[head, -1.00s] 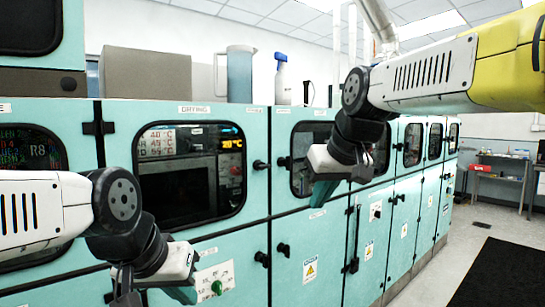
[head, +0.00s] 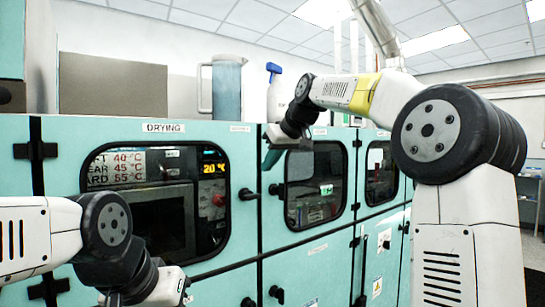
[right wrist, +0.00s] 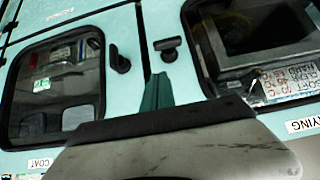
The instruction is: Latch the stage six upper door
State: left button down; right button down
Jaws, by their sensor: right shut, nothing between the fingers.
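The upper doors are teal with dark windows. The door labelled DRYING (head: 242,150) and the upper door to its right (head: 352,162), labelled COAT in the right wrist view, look closed. I cannot read which is stage six. Black handles stand side by side at the seam: the DRYING door's handle (head: 247,194) and the other door's handle (head: 276,189). They also show in the right wrist view (right wrist: 168,47) (right wrist: 118,58), which is inverted. My right gripper (head: 270,158) is shut and empty, just above the handles, apparently touching neither. My left gripper (head: 182,299) is low left, its fingertips largely cut off.
Lower doors with black handles (head: 276,294) run below. A pitcher (head: 226,88), a spray bottle (head: 276,98) and a grey box (head: 128,86) stand on top of the cabinets. My right arm covers part of the right side.

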notch_tip(320, 180, down, 7)
jog(key=w+a, duration=0.1)
jog(key=w, duration=0.1)
jog(key=shift+a+r, duration=0.15)
jog(key=shift+a, duration=0.2)
